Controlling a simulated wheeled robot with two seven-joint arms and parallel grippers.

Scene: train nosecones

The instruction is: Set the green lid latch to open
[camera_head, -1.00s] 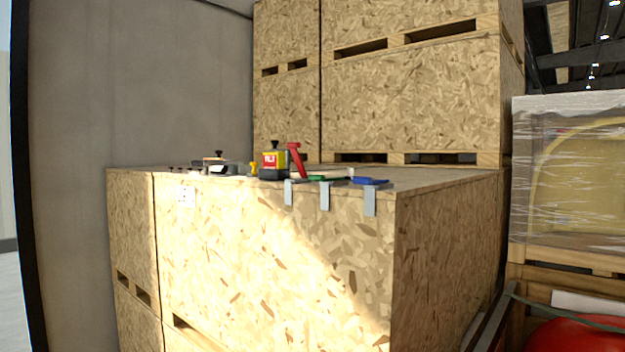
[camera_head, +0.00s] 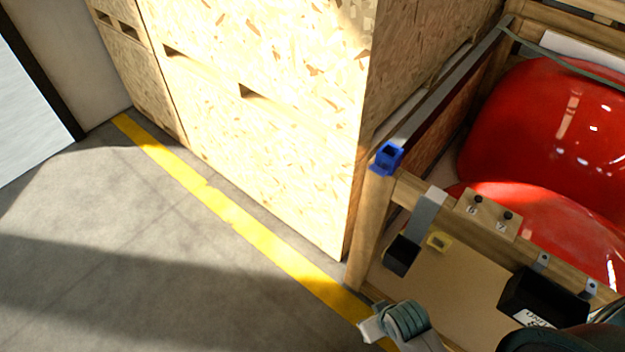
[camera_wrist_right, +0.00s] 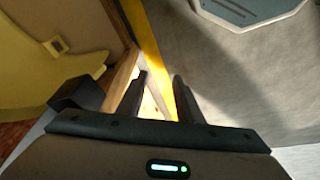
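The green lid latch is in neither view now, because the head camera looks down past the crate top. The lower front of the wooden crate (camera_head: 270,130) that carried it is in view. In the right wrist view my right gripper (camera_wrist_right: 160,76) is empty, its two dark fingers standing apart. It points toward the yellow floor line and a wooden edge. My left gripper shows in neither view.
A wooden stand with red glossy shapes (camera_head: 560,140) is at the right. Floor (camera_head: 120,235) at left is clear.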

